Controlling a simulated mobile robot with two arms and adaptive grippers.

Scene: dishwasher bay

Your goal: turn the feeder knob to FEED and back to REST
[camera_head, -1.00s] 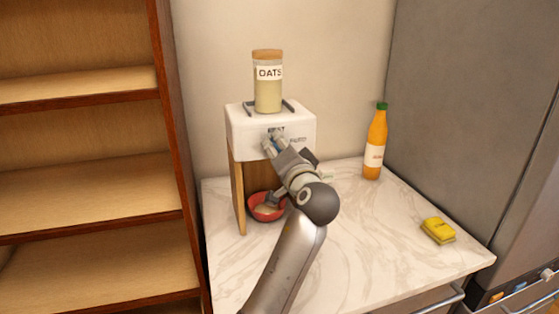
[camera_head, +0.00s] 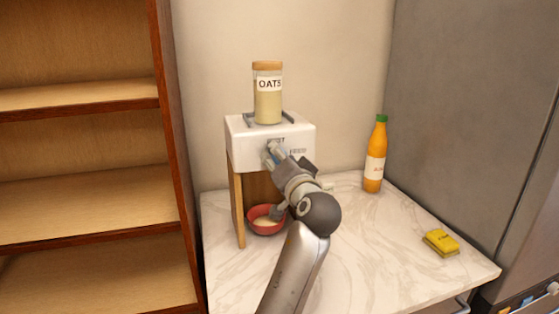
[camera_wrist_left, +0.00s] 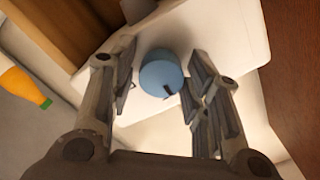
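The white feeder (camera_head: 240,152) stands on wooden sides, with a jar labelled OATS (camera_head: 268,98) on top. Its round blue knob (camera_wrist_left: 162,72) shows in the left wrist view, with a small dark mark near its rim. In the head view the knob is mostly hidden by my left gripper (camera_head: 273,154). The left wrist view shows my left gripper's fingers (camera_wrist_left: 163,85) apart, one on each side of the knob, with slim gaps visible. The FEED and REST marks are not readable. A red bowl (camera_head: 252,229) with pale contents sits under the feeder. My right gripper is not in view.
An orange bottle (camera_head: 375,160) with a green cap stands right of the feeder. A yellow sponge (camera_head: 441,241) lies near the counter's right edge. A wooden shelf unit (camera_head: 90,195) stands at left. The marble counter (camera_head: 375,250) is clear at front right.

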